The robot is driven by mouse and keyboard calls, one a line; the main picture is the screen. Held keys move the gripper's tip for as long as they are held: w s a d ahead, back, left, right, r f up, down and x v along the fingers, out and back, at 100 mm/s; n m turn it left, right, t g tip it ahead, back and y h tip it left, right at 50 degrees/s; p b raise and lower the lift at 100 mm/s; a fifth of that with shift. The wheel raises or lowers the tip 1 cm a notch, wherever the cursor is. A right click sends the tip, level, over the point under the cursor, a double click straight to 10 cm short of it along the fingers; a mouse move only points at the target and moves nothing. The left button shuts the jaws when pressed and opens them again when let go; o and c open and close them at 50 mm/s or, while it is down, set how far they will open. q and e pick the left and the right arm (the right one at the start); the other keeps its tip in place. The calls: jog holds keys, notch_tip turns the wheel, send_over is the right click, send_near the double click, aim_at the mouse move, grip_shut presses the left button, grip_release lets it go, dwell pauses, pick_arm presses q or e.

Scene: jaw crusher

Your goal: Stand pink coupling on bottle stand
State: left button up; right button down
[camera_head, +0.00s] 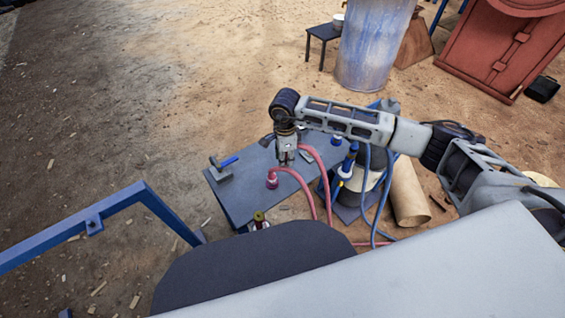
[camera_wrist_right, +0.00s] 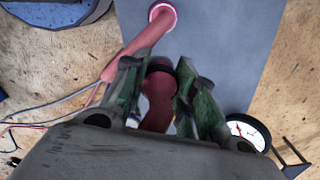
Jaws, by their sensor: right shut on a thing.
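My right gripper (camera_head: 286,160) is above the grey bench top and points down. In the wrist view, its two green-and-black fingers (camera_wrist_right: 160,85) are shut on a pink-red piece with a dark ring, which I take for the pink coupling (camera_wrist_right: 157,100); the fingers hide part of it. A pink hose runs from beside the gripper to the right. A second pink hose end with a pale ring (camera_head: 272,181) stands upright on the bench, apart from the gripper; it also shows in the wrist view (camera_wrist_right: 162,12). I cannot tell which part is the bottle stand. My left gripper is not in view.
A yellow-topped item (camera_head: 259,219) is at the near edge. Blue-topped fittings and hoses (camera_head: 348,160) crowd the right side. A round dial (camera_wrist_right: 248,132) shows in the wrist view.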

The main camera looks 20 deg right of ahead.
notch_tip(320, 180, down, 6)
jog(key=shift+r, duration=0.15)
jog(key=shift+f, duration=0.2)
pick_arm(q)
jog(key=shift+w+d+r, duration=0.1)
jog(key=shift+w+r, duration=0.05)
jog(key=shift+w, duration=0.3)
pick_arm(e)
jog(key=shift+f+b, duration=0.3)
jog(key=shift+f, duration=1.6)
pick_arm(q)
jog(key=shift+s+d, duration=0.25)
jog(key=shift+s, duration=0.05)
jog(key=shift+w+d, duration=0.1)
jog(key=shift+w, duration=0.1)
pick_arm(e)
jog(key=shift+f, duration=0.1)
